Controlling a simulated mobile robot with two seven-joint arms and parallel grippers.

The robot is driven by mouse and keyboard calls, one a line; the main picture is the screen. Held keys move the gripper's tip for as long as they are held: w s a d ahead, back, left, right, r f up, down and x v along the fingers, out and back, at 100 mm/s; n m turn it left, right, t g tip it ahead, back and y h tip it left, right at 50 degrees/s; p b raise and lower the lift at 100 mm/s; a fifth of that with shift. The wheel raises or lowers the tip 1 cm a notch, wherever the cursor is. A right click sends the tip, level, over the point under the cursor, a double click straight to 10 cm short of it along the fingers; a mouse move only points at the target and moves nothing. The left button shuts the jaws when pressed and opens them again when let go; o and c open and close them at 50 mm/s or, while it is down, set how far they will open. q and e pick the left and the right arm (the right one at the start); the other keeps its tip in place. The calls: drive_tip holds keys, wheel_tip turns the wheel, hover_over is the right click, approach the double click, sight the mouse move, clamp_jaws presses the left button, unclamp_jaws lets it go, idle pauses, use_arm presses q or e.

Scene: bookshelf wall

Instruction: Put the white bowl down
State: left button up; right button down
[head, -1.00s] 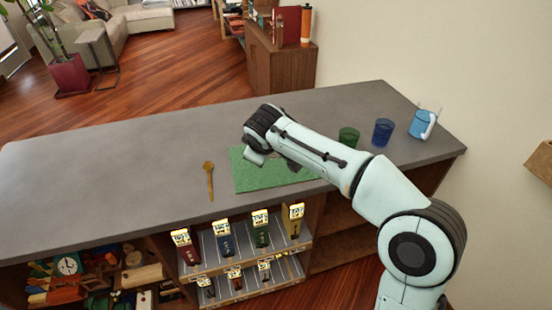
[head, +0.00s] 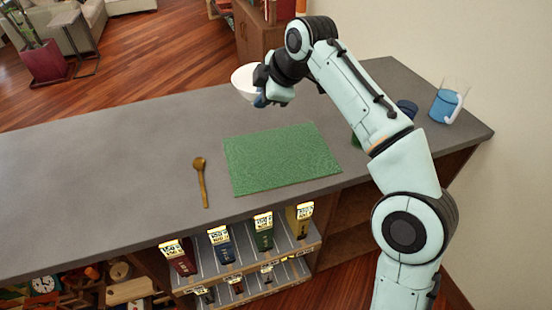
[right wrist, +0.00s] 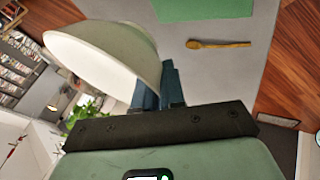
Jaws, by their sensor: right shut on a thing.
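The white bowl (head: 245,80) shows in the head view near the far edge of the grey counter, partly hidden by my right gripper (head: 262,99). In the right wrist view the bowl (right wrist: 140,40) is large and tilted in the picture. My right gripper (right wrist: 158,88) is shut on the bowl's rim. The bowl appears held above the counter; the exact gap cannot be told. A green mat (head: 280,160) lies flat on the counter, bare, nearer than the bowl. It also shows in the right wrist view (right wrist: 190,8). My left gripper is not in view.
A wooden spoon (head: 201,182) lies left of the mat on the grey counter (head: 100,170). A blue cup (head: 407,108) and a glass pitcher with blue liquid (head: 447,102) stand at the right, the cup partly behind my arm. The counter's left side is clear.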

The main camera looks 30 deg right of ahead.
drive_tip(key=shift+w+f, duration=0.1)
drive_tip(key=shift+f, duration=0.45)
wheel_tip(320, 180, down, 15)
drive_tip(key=b, duration=0.6)
drive_tip(key=shift+w+r+b, duration=0.1)
drive_tip(key=shift+b, duration=0.2)
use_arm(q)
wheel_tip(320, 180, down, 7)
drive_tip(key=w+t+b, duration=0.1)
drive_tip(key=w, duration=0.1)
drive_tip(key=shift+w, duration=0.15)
use_arm(e)
drive_tip(key=shift+f, duration=2.45)
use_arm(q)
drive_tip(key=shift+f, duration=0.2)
use_arm(e)
drive_tip(key=shift+f, duration=0.15)
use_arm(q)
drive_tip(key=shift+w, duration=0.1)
use_arm(e)
drive_tip(key=c, duration=1.2)
unclamp_jaws()
drive_tip(key=shift+r, duration=0.2)
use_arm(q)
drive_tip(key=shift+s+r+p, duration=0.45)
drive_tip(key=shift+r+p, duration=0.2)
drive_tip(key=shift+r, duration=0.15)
use_arm(e)
drive_tip(key=v, duration=1.1)
drive_tip(key=shift+s+r, duration=0.3)
